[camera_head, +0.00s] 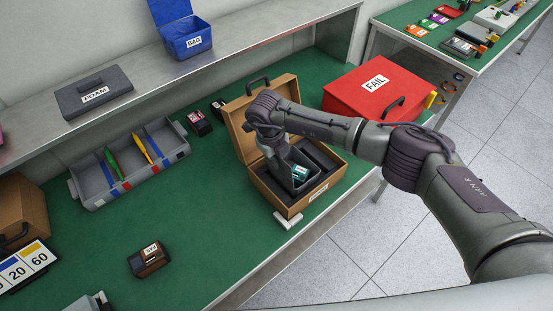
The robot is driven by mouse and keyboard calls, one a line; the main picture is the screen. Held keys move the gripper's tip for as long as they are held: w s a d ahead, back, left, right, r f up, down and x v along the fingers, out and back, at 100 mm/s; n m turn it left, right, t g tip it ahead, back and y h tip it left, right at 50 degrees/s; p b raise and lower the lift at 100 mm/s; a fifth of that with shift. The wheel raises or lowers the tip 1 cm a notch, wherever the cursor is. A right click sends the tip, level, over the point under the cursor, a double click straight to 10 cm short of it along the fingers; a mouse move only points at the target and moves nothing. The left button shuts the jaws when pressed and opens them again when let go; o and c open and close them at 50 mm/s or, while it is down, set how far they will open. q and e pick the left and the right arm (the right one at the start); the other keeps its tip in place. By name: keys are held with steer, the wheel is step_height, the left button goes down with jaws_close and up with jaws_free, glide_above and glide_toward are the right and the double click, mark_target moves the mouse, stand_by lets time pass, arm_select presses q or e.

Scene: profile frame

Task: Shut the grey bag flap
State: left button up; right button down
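A grey case (93,92) with a white label lies shut on the shelf. My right gripper (300,178) points down into the open brown case (289,204), at a small dark item with a teal face (300,172). Whether its fingers are closed on that item is unclear. My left gripper is out of view.
A red FAIL box (350,85) stands right of the brown case. A grey divided tray (98,184) with green and yellow tools lies left. A small brown-black device (149,260) sits on the green mat (205,228), which is clear around it.

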steer(key=shift+w+d+f+b, duration=0.2)
steer(key=shift+d+b, duration=0.1)
steer(key=shift+b, duration=0.5)
steer(key=w+d+g+y+b, duration=0.1)
steer(key=b, duration=0.2)
steer(key=w+d+g+y+b, duration=0.1)
steer(key=y+b, duration=0.1)
steer(key=b, duration=0.2)
steer(key=d+g+y+b, duration=0.1)
steer(key=d+b, duration=0.1)
steer(key=b, duration=0.2)
steer(key=shift+w+f, duration=0.25)
steer(key=shift+w, duration=0.15)
steer(key=shift+d+f, duration=0.1)
steer(key=c, duration=1.4)
jaws_free()
steer(key=shift+w+d, duration=0.1)
steer(key=shift+w, duration=0.05)
